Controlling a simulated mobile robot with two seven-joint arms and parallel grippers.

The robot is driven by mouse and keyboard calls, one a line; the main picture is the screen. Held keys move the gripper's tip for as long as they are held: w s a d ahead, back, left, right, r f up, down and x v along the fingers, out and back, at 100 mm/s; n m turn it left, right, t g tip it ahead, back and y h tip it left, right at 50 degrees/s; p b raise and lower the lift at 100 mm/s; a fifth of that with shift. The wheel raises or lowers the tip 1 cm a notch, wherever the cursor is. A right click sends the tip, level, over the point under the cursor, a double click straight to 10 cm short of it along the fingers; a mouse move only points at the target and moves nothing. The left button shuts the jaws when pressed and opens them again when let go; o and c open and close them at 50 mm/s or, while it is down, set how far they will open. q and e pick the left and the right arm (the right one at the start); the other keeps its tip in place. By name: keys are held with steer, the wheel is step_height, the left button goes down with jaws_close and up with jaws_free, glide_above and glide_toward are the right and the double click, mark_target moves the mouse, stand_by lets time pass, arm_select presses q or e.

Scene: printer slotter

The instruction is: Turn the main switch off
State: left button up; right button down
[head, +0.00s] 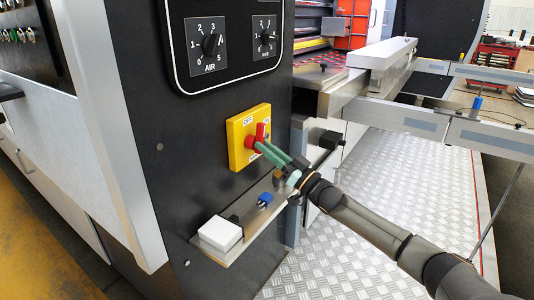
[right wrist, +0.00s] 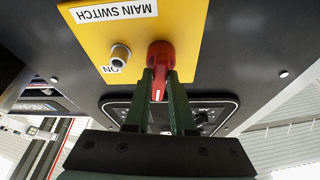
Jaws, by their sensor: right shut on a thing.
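The main switch is a red rotary handle (head: 254,138) on a yellow plate (head: 237,150) fixed to the black machine panel. In the right wrist view the red handle (right wrist: 161,55) shows on the yellow plate (right wrist: 95,40), whose "MAIN SWITCH" label (right wrist: 115,11) appears upside down. An "ON" label (right wrist: 110,69) sits beside a small silver knob (right wrist: 120,54). My right gripper (head: 265,149) reaches in from the lower right. Its two green fingers (right wrist: 161,78) are on either side of the handle's grip, shut on it. My left gripper is not in view.
Above the switch is a panel with an AIR dial (head: 210,45) and a second dial (head: 265,39). Below is a metal ledge (head: 262,218) with a white box (head: 220,233) and a blue piece (head: 265,199). Metal rails (head: 430,122) stand at the right over tread-plate flooring (head: 385,180).

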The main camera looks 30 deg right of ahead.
steer(key=shift+n+y, duration=0.6)
steer(key=shift+n, duration=0.7)
steer(key=shift+n+g, duration=0.3)
steer(key=c, duration=0.8)
jaws_free()
steer(key=shift+o, duration=0.2)
steer(key=shift+d+f, duration=0.1)
steer(key=p+v, duration=0.2)
steer(key=v, duration=1)
steer(key=shift+p, duration=0.3)
steer(key=shift+s+d+f, duration=0.1)
steer(key=shift+f, duration=0.05)
